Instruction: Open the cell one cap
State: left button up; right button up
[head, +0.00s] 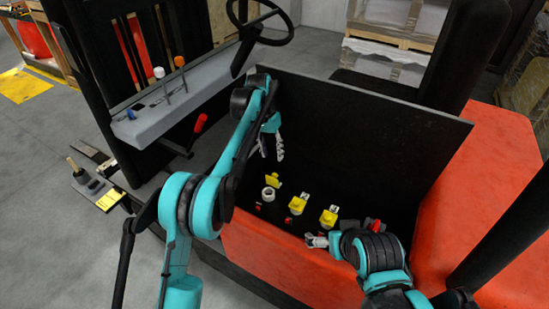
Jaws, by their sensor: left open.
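Three yellow cell caps show on the dark battery in the open compartment. The leftmost cap (273,181) stands tipped up beside a round white filler neck (268,194), whose opening shows. The middle cap (296,205) and the right cap (328,217) sit over their necks, with pale parts behind them. No label shows which one is cell one. My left gripper (271,150) is open and empty, fingers pointing down, above and apart from the leftmost cap. My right gripper (317,241) is low at the compartment's front edge, below the right cap; its finger gap is too small to judge.
A raised dark cover panel (400,140) stands behind the battery. The orange truck body (500,190) borders the right. A steering wheel (259,25) and grey lever console (170,100) stand at the back left. Small red parts (290,220) lie near the caps.

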aim_at(274, 179)
pick_arm(q)
notch_tip(274, 179, down, 10)
jog(key=n+g+h+b, duration=0.1)
jog(key=h+b, duration=0.1)
jog(key=h, duration=0.1)
jog(key=shift+f+n+h+b, duration=0.15)
jog(key=shift+n+h+b, duration=0.15)
jog(key=shift+b, duration=0.1)
pick_arm(e)
jog(key=f, duration=0.2)
jog(key=shift+s+d+f, duration=0.15)
jog(key=shift+d+f, duration=0.15)
jog(key=shift+f, duration=0.1)
pick_arm(q)
jog(key=shift+w, duration=0.1)
grip_shut()
